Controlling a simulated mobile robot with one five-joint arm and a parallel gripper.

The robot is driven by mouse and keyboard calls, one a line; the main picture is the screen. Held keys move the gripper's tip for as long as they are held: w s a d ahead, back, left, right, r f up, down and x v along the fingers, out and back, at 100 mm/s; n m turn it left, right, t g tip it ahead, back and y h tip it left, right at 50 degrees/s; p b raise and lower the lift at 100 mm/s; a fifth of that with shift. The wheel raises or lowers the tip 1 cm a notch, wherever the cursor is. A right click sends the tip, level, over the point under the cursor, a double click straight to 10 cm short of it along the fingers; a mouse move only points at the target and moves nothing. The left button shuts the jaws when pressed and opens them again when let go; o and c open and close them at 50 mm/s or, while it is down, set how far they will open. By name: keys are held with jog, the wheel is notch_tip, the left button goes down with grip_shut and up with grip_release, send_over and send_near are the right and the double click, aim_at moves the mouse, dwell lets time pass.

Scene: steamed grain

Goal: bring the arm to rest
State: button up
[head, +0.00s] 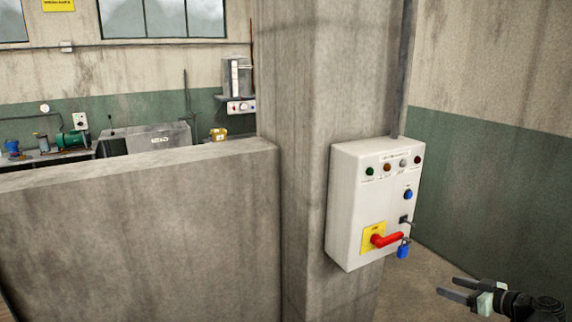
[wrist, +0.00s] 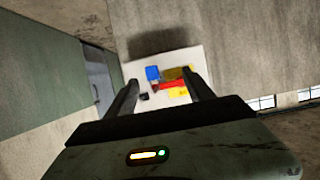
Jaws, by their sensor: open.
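My gripper (head: 447,287) is at the lower right of the head view, its two fingers apart with nothing between them. It is in front of and below the control box, clear of it. In the wrist view my gripper (wrist: 160,78) is also open, and the white control box (wrist: 133,70) shows beyond its fingers. The control box (head: 345,200) is on the concrete pillar. It bears a red handle (head: 388,239) on a yellow plate (head: 368,244), and a blue padlock (head: 403,251) hangs at the handle's end.
The concrete pillar (head: 290,100) and a low wall (head: 140,230) fill the middle and left. Behind the wall are a green motor (head: 73,139) and a grey metal housing (head: 150,139). Open floor (head: 420,265) shows right of the box, before the green-banded wall (head: 490,165).

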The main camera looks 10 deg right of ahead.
jog(key=w+a+f+n+g+y, duration=0.15)
jog(key=w+a, duration=0.35)
jog(key=a, duration=0.5)
jog(key=w+a+f+n+g+y, duration=0.1)
jog(key=w+a+n+g+y, duration=0.15)
jog(key=w+a, duration=0.55)
jog(key=w+a+f+n+g+y, duration=0.1)
jog(key=w+a+n, duration=0.15)
jog(key=a, duration=1.05)
jog(key=s+a+f+g+h, duration=0.1)
jog(key=s+a+f+g, duration=0.2)
jog(key=a, duration=0.8)
jog(key=s+a+f+g+h, duration=0.15)
jog(key=a+f+g, duration=0.35)
jog(key=a, duration=0.7)
jog(key=s+d+f+m+h, duration=0.3)
jog(key=s+d+m+h, duration=0.1)
jog(key=m, duration=0.5)
jog(key=shift+d+f+h, duration=0.15)
jog(key=shift+d+h, duration=0.7)
jog(key=shift+d, duration=0.35)
jog(key=shift+c, duration=0.2)
